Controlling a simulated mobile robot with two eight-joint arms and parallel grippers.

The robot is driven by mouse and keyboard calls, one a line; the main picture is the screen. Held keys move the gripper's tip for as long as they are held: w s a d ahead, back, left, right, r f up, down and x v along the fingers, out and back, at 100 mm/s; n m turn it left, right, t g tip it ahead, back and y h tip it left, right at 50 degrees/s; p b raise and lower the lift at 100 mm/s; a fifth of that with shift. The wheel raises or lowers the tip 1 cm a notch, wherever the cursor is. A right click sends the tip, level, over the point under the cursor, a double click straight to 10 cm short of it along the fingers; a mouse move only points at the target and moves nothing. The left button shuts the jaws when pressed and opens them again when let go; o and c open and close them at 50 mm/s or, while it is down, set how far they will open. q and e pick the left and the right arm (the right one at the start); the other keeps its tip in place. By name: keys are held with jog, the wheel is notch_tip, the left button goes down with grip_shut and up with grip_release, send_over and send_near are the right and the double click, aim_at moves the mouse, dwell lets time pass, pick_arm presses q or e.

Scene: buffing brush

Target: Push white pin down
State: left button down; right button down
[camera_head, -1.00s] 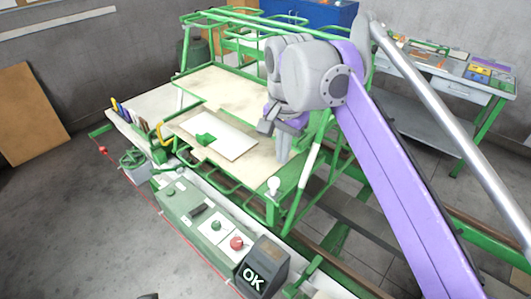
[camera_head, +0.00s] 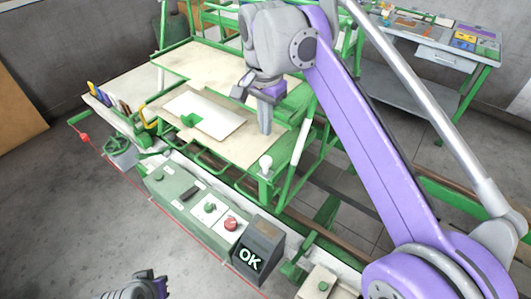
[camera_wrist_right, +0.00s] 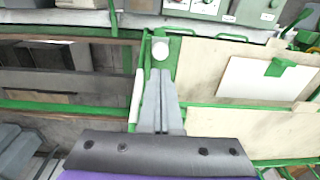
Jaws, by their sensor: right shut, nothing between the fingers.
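The white pin (camera_head: 265,163) is a round white knob standing up at the near corner of the green frame. It also shows in the right wrist view (camera_wrist_right: 161,49), just beyond the fingertips. My right gripper (camera_head: 265,131) is shut and empty, its fingers pointing down. In the head view its tips appear a little above and behind the pin, with a visible gap. In the right wrist view the fingers (camera_wrist_right: 161,75) line up with the pin. My left gripper (camera_head: 155,284) is partly in view at the bottom edge, far from the pin; its finger opening is unclear.
A beige board on the green frame carries a white plate (camera_head: 208,113) with a green piece. A control box (camera_head: 190,200) with knobs and an OK display (camera_head: 252,255) sits in front. Green frame bars surround the pin.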

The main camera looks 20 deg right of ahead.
aim_at(265, 161)
pick_arm(q)
jog(key=shift+s+f+b, duration=0.25)
jog(key=shift+f+b, duration=0.1)
jog(key=shift+f, duration=0.3)
pick_arm(e)
jog(key=f, duration=1)
jog(key=shift+w+d, duration=0.1)
jog(key=shift+w, duration=0.1)
